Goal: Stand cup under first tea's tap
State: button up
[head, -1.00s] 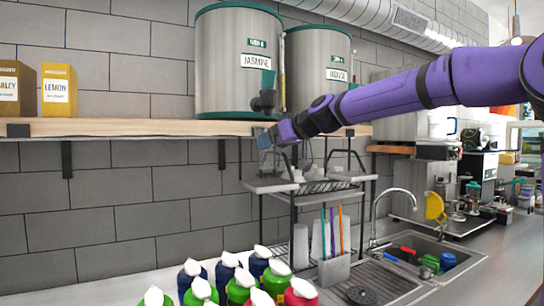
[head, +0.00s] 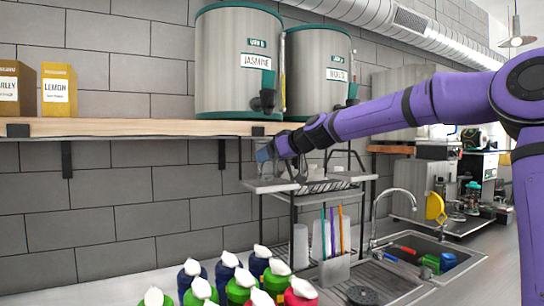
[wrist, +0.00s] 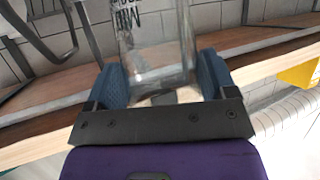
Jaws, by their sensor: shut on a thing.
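My gripper (head: 270,154) is just below the front edge of the wooden shelf in the head view. In the wrist view my gripper (wrist: 160,82) has its two blue fingers on either side of a clear cup (wrist: 158,48) with dark lettering, and is shut on it. The cup is hard to make out in the head view. A steel tea urn labelled JASMINE (head: 236,68) stands on the shelf, its black tap (head: 264,98) above my gripper. A second urn (head: 318,72) stands to its right, with its tap (head: 352,92) partly behind my arm.
The wooden shelf (head: 130,128) runs along the tiled wall, with two tea boxes (head: 58,90) at left. A black rack (head: 290,198) stands below and behind my gripper. Several capped bottles (head: 240,285) stand at the front. A sink (head: 425,262) is at right.

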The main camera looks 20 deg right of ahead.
jog(key=shift+f, duration=0.15)
jog(key=o, duration=0.8)
jog(key=shift+r, duration=0.2)
jog(key=shift+v, duration=6)
jog(key=shift+f, duration=0.1)
